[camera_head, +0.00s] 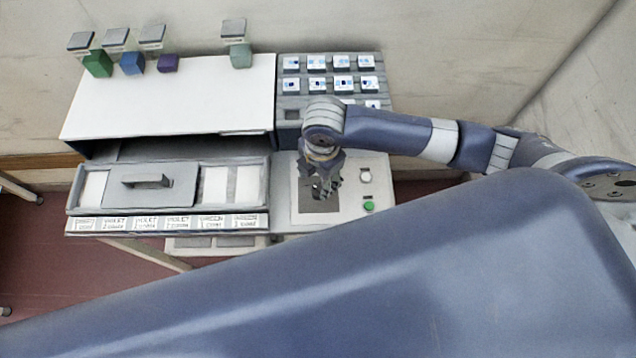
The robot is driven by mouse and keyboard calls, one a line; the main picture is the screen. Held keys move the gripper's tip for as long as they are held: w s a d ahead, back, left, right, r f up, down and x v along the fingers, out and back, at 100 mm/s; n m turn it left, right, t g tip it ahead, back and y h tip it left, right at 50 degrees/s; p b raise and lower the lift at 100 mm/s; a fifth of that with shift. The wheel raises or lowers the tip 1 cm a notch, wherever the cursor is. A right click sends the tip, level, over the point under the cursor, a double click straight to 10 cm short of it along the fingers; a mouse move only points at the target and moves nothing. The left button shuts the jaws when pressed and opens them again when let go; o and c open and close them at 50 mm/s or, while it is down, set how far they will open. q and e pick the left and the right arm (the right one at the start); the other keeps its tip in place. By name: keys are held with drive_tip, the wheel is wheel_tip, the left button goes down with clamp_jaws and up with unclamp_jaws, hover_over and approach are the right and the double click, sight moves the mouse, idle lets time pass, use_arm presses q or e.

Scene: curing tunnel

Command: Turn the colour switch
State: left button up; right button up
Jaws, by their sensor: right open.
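My right gripper (322,190) points down over a light panel (347,211) at the right end of the machine. Its fingers are open and I see nothing between them. They cover part of a grey area in the panel, so I cannot tell whether they touch it. To their right are a small round white control (365,176) and a green button (369,207). No label marks the colour switch, so I cannot tell which control it is or whether the gripper hides it. My left gripper is not in view.
A white-topped housing (180,95) stands at the left, with green, blue and violet blocks along its back edge. In front is a tray with a handled lid (150,187) and a label strip (167,223). A rack of picture tiles (317,63) stands behind the gripper.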

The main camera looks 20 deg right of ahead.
wheel_tip(320, 180, up, 4)
drive_tip(key=shift+s+f, duration=0.1)
drive_tip(key=shift+s, duration=0.1)
idle(0.6)
